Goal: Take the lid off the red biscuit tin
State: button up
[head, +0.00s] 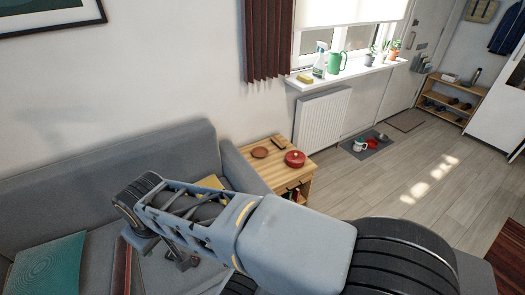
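The red biscuit tin (295,158) is small and round, with a small knob on top of its lid. It stands on the wooden side table (258,172) beside the sofa arm, and the lid appears to be on it. My arm crosses the foreground from right to left, in front of the table. The small dark end piece that seems to be my gripper (182,262) is low over the sofa seat, left of and well apart from the tin. It is partly hidden by my arm, and its fingers are too small to read.
A brown round dish (260,152) and a small brown block (278,142) lie near the tin. The grey sofa (110,165) fills the left, with a teal cushion (45,265). A radiator (322,118) stands behind the table. The floor to the right is largely clear.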

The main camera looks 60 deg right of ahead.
aim_at(294, 156)
jog(key=z, duration=3.5)
jog(key=i, duration=3.7)
jog(key=u, duration=2.7)
